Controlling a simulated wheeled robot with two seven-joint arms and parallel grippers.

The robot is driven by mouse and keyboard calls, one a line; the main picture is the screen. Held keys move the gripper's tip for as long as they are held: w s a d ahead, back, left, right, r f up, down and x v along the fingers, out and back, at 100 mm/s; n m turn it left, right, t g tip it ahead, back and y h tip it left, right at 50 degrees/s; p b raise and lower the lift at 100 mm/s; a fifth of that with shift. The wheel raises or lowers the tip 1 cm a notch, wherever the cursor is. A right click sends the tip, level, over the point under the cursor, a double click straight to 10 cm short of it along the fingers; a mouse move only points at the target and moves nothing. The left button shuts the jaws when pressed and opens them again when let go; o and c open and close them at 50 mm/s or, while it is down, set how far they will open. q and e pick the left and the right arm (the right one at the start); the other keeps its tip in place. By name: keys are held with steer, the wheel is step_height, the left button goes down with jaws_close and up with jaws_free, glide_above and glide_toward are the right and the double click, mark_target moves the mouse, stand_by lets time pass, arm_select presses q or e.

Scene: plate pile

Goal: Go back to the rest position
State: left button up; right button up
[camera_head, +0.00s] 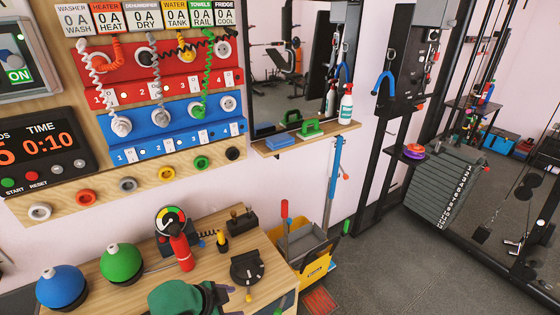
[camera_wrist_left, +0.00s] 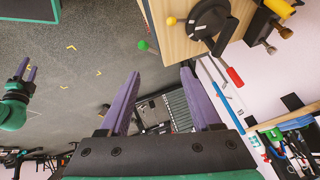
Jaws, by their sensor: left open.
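My left gripper (camera_head: 236,292) is at the bottom of the head view, over or just in front of the wooden bench, with its green arm link beside it. In the left wrist view, its two purple fingers (camera_wrist_left: 160,75) are wide apart with nothing between them. My right gripper (camera_wrist_left: 27,70) shows small at the left edge of the left wrist view, over the grey floor. Its two purple fingers stand apart and look empty. The right arm is outside the head view.
Grey floor (camera_head: 390,270) is open further right.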

arm_select(q)
steer(key=s+a+f+n+g+y, duration=0.15)
steer(key=s+a+n+y, duration=0.25)
steer(key=s+a+n, duration=0.75)
steer(key=s+f+g, duration=0.2)
steer(key=s+f, duration=0.1)
steer(key=f, duration=1.9)
steer(key=s+a+f, duration=0.2)
steer(key=s+f, duration=1.1)
steer(key=s, duration=0.3)
steer(key=shift+a+f+g, duration=0.2)
steer(key=shift+f+g, duration=0.05)
steer(key=shift+g, duration=0.1)
arm_select(e)
steer(key=shift+s, duration=0.2)
arm_select(q)
steer(key=shift+m, duration=0.25)
